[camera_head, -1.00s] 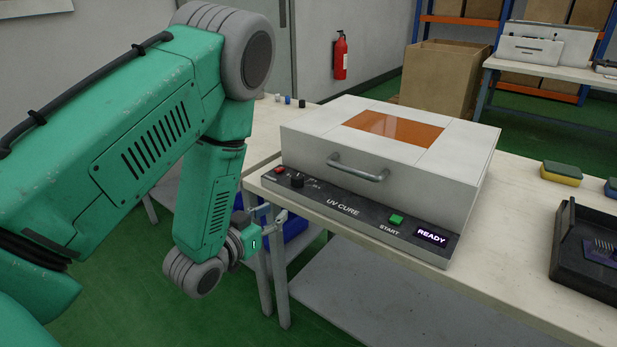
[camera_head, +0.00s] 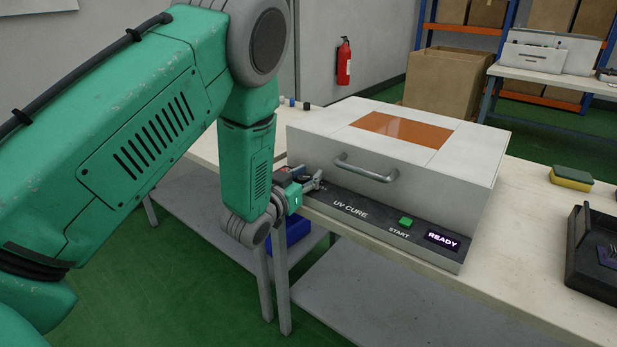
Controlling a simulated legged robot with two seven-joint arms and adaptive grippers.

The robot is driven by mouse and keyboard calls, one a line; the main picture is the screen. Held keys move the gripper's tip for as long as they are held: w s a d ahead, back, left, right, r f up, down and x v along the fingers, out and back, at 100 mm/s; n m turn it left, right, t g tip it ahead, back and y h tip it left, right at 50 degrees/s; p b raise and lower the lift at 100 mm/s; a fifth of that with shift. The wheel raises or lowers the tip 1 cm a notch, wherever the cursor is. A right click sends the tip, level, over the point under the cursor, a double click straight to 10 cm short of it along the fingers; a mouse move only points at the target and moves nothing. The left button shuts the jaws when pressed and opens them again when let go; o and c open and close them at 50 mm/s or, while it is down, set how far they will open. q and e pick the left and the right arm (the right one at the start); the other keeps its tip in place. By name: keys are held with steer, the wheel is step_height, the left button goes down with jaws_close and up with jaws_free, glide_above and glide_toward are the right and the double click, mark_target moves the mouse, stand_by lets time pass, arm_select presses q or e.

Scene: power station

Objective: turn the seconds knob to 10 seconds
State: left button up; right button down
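The UV CURE box (camera_head: 390,150) stands on the bench with a dark front panel (camera_head: 375,223) along its lower edge. The seconds knob, at the panel's left end, is hidden behind my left gripper (camera_head: 313,180). My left gripper's small grey fingers are at that end of the panel, over or right in front of the knob. I cannot tell whether they touch it or how far apart they are. The knob's pointer and scale cannot be read. The green START button (camera_head: 405,221) and a display (camera_head: 442,239) reading READY are at the panel's right. My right gripper is out of view.
The box's lid handle (camera_head: 366,170) juts out above the panel. A black tray (camera_head: 584,262) and a yellow-green sponge (camera_head: 571,178) lie on the bench (camera_head: 525,240) to the right. A blue bin (camera_head: 290,234) is below the bench. Small caps (camera_head: 292,101) stand behind the box.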

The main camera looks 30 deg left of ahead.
arm_select(q)
steer(key=shift+d+r, duration=0.1)
steer(key=shift+d, duration=0.2)
jaws_close()
steer(key=shift+m+h+p, duration=0.3)
steer(key=shift+m+h, duration=0.1)
steer(key=shift+h, duration=0.3)
steer(key=m+h, duration=0.1)
steer(key=h, duration=0.1)
steer(key=m+h+p, duration=0.1)
steer(key=h, duration=0.1)
steer(key=shift+d+m+g+p, duration=0.2)
steer(key=shift+m+g+p, duration=0.1)
steer(key=shift+c, duration=0.4)
jaws_free()
steer(key=shift+o, duration=0.4)
